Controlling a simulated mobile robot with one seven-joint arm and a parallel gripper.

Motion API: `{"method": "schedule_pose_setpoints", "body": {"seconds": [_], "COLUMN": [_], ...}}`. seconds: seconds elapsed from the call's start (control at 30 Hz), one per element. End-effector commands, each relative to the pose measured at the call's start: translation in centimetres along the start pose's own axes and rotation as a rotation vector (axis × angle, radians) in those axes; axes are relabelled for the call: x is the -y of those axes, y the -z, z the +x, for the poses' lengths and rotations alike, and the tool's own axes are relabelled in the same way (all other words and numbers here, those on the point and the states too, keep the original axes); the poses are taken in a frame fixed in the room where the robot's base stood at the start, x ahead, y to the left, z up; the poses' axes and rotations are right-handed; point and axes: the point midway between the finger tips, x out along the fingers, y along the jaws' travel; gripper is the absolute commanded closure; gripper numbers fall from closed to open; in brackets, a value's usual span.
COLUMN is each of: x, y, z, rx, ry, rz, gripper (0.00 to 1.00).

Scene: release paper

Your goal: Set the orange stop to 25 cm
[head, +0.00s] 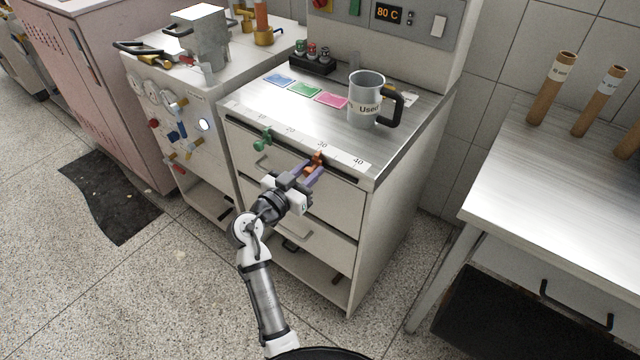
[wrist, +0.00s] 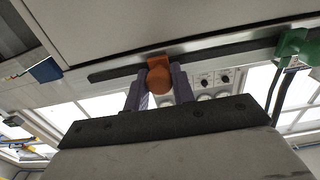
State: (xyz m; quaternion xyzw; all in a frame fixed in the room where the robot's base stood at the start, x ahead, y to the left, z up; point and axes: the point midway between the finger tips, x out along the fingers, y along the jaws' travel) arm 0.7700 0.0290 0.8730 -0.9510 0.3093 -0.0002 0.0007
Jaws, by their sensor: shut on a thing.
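The orange stop (head: 318,158) sits on the ruler strip (head: 343,157) along the front edge of the steel-topped cabinet. In the head view it is close to the 30 mark, just right of it as far as I can tell. My gripper (head: 313,168) is shut on the orange stop. In the wrist view the orange stop (wrist: 158,76) is between the two purple fingers (wrist: 159,88), on a dark slot. The green stop (head: 263,139) sits farther left on the same strip, between the 10 and 20 marks. It also shows in the wrist view (wrist: 294,45).
A steel mug (head: 366,100) labelled "Used" stands on the cabinet top, behind the strip. Blue, green and pink cards (head: 304,90) lie there too. Drawer fronts with handles are below the strip. A bench (head: 560,175) with brown tubes stands at the right.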

Motion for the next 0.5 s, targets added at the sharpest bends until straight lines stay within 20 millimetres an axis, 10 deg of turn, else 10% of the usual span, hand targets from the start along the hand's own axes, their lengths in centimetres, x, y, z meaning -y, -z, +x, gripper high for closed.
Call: {"method": "schedule_pose_setpoints", "body": {"seconds": [0.5], "x": [6.3], "y": [-0.1], "z": [-0.1], "rx": [0.000], "ry": [0.003], "rz": [-0.003], "gripper": [1.00]}}
